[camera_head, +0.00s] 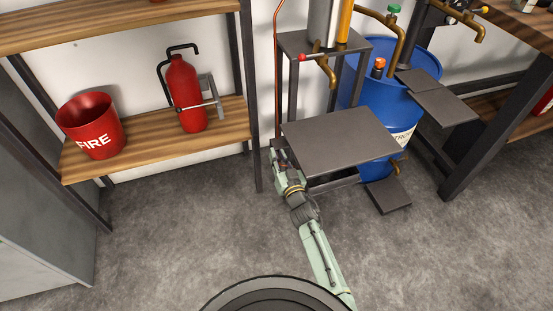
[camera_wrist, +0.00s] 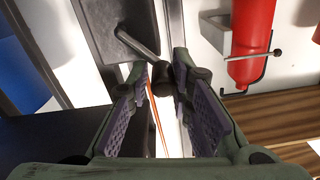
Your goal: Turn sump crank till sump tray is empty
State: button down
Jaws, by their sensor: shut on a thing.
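My gripper (camera_head: 278,152) is at the left edge of a dark grey flat plate (camera_head: 342,138) in the head view. In the wrist view my gripper (camera_wrist: 165,78) has its purple-padded fingers closed around the dark end of a crank (camera_wrist: 137,43). The crank's bar runs up and left to a dark grey panel (camera_wrist: 98,25). The crank is hidden behind the gripper and plate in the head view. I cannot pick out the sump tray or its contents for certain.
A blue drum (camera_head: 383,90) with brass taps stands behind and right of the plate. Dark flat pieces (camera_head: 388,195) and (camera_head: 437,97) jut out near it. A shelf (camera_head: 150,142) at left holds a red bucket (camera_head: 92,125) and an extinguisher (camera_head: 186,90). The front floor is clear.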

jog(key=w+d+f+m+b, duration=0.2)
jog(key=d+m+b, duration=0.4)
jog(key=m+b, duration=0.5)
jog(key=m, duration=0.7)
jog(key=shift+d+m, duration=0.15)
jog(key=shift+m, duration=0.25)
jog(key=shift+r, duration=0.1)
dwell(0.4)
jog(key=c, duration=1.7)
grip_release()
jog(key=shift+o, duration=0.8)
jog(key=shift+d+r, duration=0.1)
jog(key=shift+w, duration=0.1)
jog(key=shift+d, duration=0.15)
